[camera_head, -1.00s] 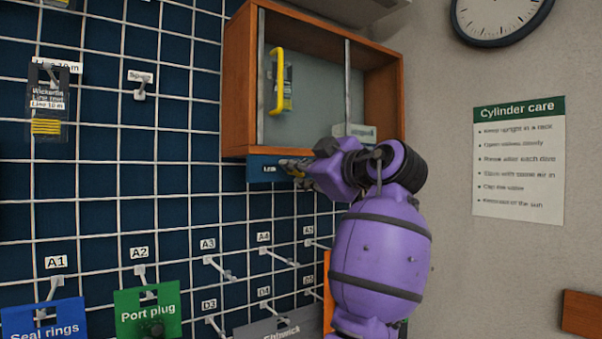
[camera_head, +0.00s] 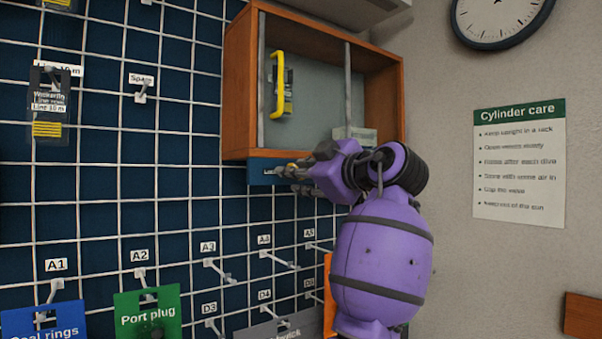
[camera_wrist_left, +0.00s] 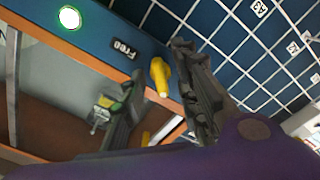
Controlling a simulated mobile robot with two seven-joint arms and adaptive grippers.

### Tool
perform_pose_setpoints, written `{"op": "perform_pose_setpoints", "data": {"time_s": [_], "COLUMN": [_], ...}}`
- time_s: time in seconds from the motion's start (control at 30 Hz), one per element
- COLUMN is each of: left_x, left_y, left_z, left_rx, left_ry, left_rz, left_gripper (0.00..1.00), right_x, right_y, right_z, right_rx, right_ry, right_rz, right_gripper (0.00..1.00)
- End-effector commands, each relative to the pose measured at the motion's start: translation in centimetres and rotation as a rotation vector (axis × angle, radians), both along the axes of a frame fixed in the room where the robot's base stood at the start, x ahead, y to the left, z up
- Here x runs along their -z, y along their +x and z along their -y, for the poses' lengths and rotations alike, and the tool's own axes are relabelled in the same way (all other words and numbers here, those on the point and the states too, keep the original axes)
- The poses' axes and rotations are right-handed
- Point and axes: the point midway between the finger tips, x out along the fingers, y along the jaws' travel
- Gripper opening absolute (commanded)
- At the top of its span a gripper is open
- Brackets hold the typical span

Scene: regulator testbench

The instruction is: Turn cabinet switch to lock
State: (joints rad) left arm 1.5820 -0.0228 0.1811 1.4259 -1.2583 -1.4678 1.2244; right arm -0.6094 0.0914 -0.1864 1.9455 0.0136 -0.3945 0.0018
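The cabinet (camera_head: 238,85) is a wooden box with a clear front and a yellow handle (camera_head: 277,85). A blue strip (camera_head: 258,178) runs along its underside; its label there is too small to read surely. In the left wrist view the yellow switch (camera_wrist_left: 159,76) sits on the blue panel beside a "Free" label (camera_wrist_left: 125,48). My left gripper (camera_wrist_left: 160,85) is open, with one finger on each side of the switch; contact cannot be told. In the head view this gripper (camera_head: 291,170) is small at the strip, partly hidden by its purple wrist. My right gripper is not in view.
A round green light (camera_wrist_left: 69,17) glows on the blue panel. A wire grid wall (camera_head: 110,180) with hooks and signs spreads left of and below the cabinet. A "Cylinder care" poster (camera_head: 519,165) and a clock (camera_head: 500,15) are on the right wall.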

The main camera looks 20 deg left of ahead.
Motion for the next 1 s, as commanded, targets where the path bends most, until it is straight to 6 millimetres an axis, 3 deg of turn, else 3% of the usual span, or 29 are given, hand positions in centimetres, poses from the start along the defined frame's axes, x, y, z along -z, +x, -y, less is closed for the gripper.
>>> {"op": "perform_pose_setpoints", "data": {"time_s": [0.17,0.63,1.0], "left_x": [0.0,0.0,0.0], "left_y": [-0.8,-6.4,-7.4], "left_z": [1.1,8.3,9.5], "left_rx": [0.003,0.003,0.0], "left_ry": [0.0,-0.001,-0.001], "left_rz": [0.0,0.001,0.001], "left_gripper": [0.29,0.29,0.29], "right_x": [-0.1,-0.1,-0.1], "right_y": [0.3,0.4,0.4], "right_z": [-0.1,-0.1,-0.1], "right_rx": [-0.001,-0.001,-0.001], "right_ry": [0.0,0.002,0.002], "right_rz": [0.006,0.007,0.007], "right_gripper": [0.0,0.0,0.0]}}
